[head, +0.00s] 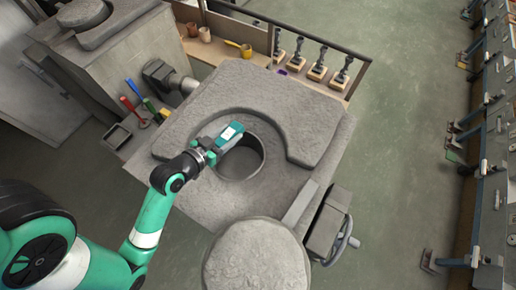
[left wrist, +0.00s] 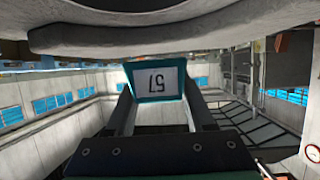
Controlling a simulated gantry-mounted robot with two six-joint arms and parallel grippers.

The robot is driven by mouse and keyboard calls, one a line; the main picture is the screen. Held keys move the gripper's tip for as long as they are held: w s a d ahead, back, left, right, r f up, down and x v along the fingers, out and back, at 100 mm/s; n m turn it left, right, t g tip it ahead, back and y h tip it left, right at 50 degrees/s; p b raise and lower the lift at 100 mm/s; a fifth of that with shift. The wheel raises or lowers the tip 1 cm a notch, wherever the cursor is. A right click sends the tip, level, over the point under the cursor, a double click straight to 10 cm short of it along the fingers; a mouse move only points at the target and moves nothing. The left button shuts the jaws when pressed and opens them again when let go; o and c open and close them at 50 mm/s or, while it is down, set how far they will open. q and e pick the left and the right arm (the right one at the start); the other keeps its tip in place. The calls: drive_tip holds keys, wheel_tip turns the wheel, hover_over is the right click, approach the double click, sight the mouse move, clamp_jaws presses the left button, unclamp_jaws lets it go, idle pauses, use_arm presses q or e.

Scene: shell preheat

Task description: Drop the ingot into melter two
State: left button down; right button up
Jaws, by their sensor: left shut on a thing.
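The ingot (head: 231,131) is a small teal block with a white label. In the left wrist view the ingot (left wrist: 158,80) sits between the two fingers, its label marked with an upside-down number. My left gripper (head: 220,139) is shut on it and holds it over the upper-left rim of the round opening (head: 242,160) in a grey stone-like melter (head: 300,115). The ingot partly covers that opening, which looks dark and empty. I cannot read a number on this melter. My right gripper is not in view.
A round grey lid (head: 257,262) is swung to the front of the melter, beside a handwheel (head: 346,242). Another grey unit (head: 115,50) stands at upper left. Coloured tools (head: 137,110) lie at left. Green floor is clear at right.

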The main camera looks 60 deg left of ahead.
use_arm(q)
wheel_tip(320, 180, down, 5)
drive_tip(key=b, duration=0.2)
drive_tip(key=shift+r+b, duration=0.15)
drive_tip(key=shift+b, duration=0.2)
drive_tip(key=shift+w, duration=0.1)
drive_tip(key=c, duration=0.6)
unclamp_jaws()
drive_tip(key=o, duration=0.4)
